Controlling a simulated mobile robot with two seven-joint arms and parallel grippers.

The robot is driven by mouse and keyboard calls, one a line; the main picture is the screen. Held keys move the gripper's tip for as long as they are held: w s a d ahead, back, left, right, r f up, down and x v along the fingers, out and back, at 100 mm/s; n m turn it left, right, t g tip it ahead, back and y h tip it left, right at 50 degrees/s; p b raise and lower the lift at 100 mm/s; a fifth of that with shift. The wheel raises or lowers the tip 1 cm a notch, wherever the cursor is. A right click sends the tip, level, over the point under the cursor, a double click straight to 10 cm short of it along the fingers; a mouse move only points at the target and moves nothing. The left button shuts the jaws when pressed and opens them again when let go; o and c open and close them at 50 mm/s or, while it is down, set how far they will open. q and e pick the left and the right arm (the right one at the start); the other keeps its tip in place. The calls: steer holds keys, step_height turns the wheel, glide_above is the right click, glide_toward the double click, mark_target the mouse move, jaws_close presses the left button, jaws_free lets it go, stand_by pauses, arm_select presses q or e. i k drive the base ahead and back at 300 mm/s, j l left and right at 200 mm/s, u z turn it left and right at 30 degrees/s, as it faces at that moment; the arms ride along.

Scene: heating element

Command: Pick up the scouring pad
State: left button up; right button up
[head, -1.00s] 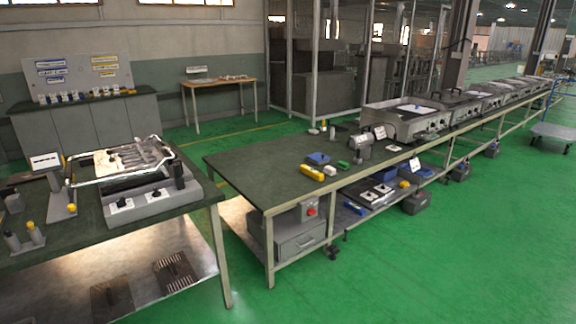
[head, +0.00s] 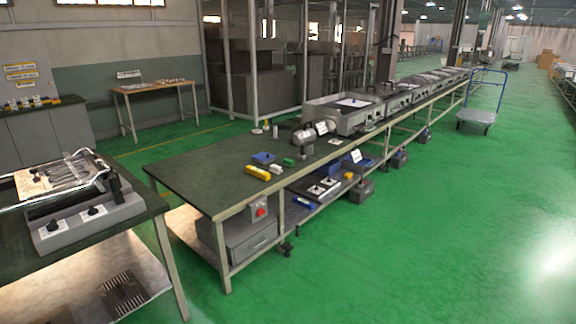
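I cannot surely tell which item is the scouring pad. A small green block (head: 288,162) on the long dark-topped workbench (head: 190,175) may be it, but it is too small to be sure. Beside it on the same bench lie a blue item (head: 263,158), a yellow block (head: 258,173) and a small white item (head: 276,169). Neither of my grippers shows in the head view.
A nearer table (head: 120,222) at the left carries a grey heating appliance (head: 90,222). A grey drawer box (head: 240,243) sits under the long bench. A blue-handled trolley (head: 476,116) stands far right. Green floor (head: 400,240) is open at the right.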

mark_target(289, 163)
steer(key=i+l+z, duration=0.35)
steer(key=i, duration=0.25)
steer(key=i+z, duration=0.3)
steer(key=i, duration=1.7)
steer(key=i+u, duration=0.1)
steer(key=i, duration=0.35)
steer(key=i+l+u, duration=0.15)
steer(key=i, duration=0.25)
steer(key=i+l+u, duration=0.1)
steer(key=i, duration=0.35)
steer(key=i+l+u, duration=0.15)
steer(key=i+u, duration=0.25)
steer(key=i+l+u, duration=0.2)
steer(key=u, duration=0.2)
steer(key=i+l+u, duration=0.25)
steer(key=l+u, duration=0.15)
steer(key=i+l+u, duration=0.2)
steer(key=l+u, duration=0.2)
steer(key=i+l+u, duration=0.1)
steer(key=l+u, duration=0.7)
steer(key=l, duration=0.2)
steer(key=i, duration=0.05)
